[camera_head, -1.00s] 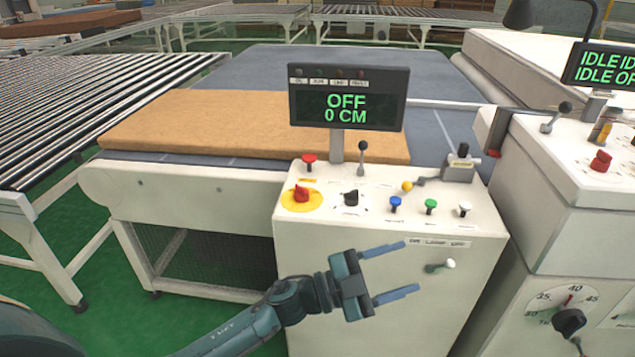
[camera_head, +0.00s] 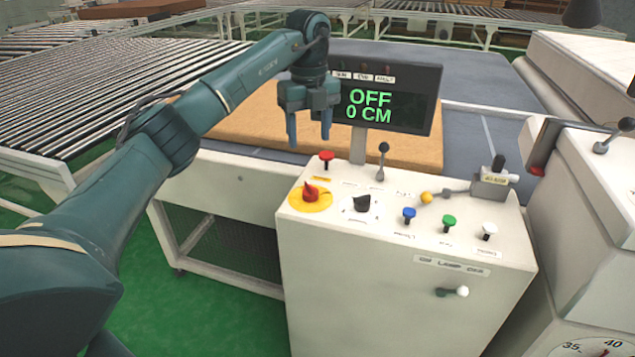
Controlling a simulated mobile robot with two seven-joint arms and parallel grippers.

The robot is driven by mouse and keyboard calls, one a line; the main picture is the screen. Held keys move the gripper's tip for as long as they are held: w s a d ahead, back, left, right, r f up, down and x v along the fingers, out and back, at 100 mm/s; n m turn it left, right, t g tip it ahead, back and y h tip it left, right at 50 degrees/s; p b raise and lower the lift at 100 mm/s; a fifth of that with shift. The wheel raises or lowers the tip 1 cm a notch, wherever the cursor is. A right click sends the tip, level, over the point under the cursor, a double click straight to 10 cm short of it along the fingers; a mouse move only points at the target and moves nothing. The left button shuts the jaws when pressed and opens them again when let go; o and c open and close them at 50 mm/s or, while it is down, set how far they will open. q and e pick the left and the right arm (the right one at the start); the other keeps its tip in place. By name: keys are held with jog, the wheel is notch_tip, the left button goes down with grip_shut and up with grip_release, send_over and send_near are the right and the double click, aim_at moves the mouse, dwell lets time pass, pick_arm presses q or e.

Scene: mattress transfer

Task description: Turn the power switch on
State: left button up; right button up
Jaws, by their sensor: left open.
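The white control console (camera_head: 390,290) stands in front of me. On its top left is a red rotary switch (camera_head: 310,193) on a yellow round plate, likely the power switch. The display (camera_head: 385,108) above the console reads OFF and 0 CM. My left gripper (camera_head: 309,142) points down with its two fingers apart, empty. It is above and behind the red rotary switch, in front of the display's left edge and apart from the switch. My right gripper is not in view.
A red push button (camera_head: 326,158) stands just below my left fingertips. Nearby are a black knob (camera_head: 362,203), a lever (camera_head: 382,160), and blue (camera_head: 409,214), green (camera_head: 449,222) and white (camera_head: 488,230) buttons. A tan mattress (camera_head: 260,118) lies behind.

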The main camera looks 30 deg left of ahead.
aim_at(310, 186)
pick_arm(q)
notch_tip(310, 186, down, 13)
jog(key=shift+r+p, duration=0.1)
jog(key=shift+p, duration=0.4)
jog(key=shift+c, duration=0.6)
jog(key=c, duration=0.9)
jog(key=shift+o, duration=0.2)
